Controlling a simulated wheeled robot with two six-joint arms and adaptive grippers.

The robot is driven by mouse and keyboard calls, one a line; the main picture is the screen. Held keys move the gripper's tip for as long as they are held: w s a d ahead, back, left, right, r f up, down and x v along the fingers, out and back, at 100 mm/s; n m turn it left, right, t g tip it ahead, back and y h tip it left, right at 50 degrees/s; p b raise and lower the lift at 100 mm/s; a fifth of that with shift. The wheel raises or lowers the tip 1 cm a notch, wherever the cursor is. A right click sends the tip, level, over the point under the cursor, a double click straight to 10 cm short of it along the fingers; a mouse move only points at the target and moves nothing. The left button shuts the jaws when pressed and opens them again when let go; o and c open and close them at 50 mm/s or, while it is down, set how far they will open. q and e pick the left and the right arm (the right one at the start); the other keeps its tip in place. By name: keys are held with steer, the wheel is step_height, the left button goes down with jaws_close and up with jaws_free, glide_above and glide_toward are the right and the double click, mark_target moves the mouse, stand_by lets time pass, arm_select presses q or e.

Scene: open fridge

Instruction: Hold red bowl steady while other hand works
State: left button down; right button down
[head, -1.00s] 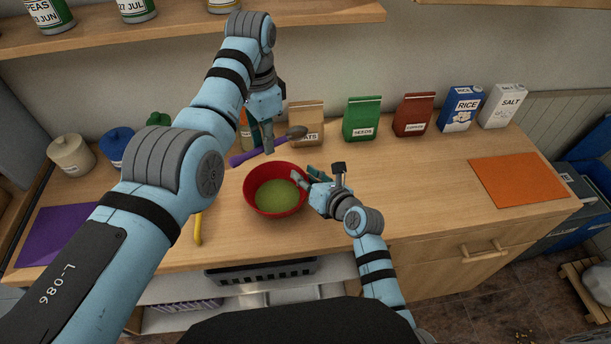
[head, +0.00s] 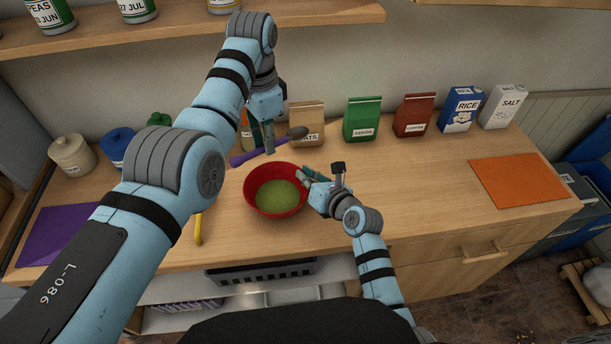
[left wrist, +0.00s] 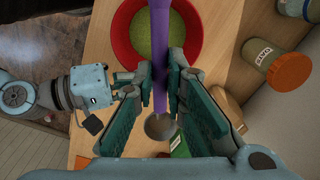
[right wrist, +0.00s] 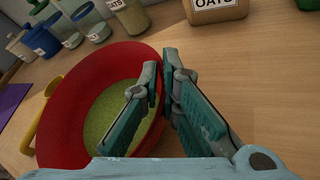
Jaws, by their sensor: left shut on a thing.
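The red bowl (head: 252,190) stands upright on the wooden counter with green contents. My right gripper (head: 307,174) is at the bowl's right rim. In the right wrist view its fingers (right wrist: 161,72) are close together with the red bowl wall (right wrist: 70,105) between them, one finger inside and one outside. My left gripper (head: 268,150) is above and behind the bowl, shut on a purple-handled spoon (head: 244,159). The spoon's dark grey head points right, away from the bowl. In the left wrist view the purple handle (left wrist: 161,50) runs between the fingers and over the bowl (left wrist: 122,40).
A yellow-handled thing (head: 198,228) lies left of the bowl. Jars, an oats bag (head: 308,112), a green bag (head: 362,118) and boxes line the back. A purple mat (head: 55,235) is at left, an orange mat (head: 515,180) at right. The counter's right middle is clear.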

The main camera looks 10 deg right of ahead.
steer(key=c, duration=1.7)
jaws_free()
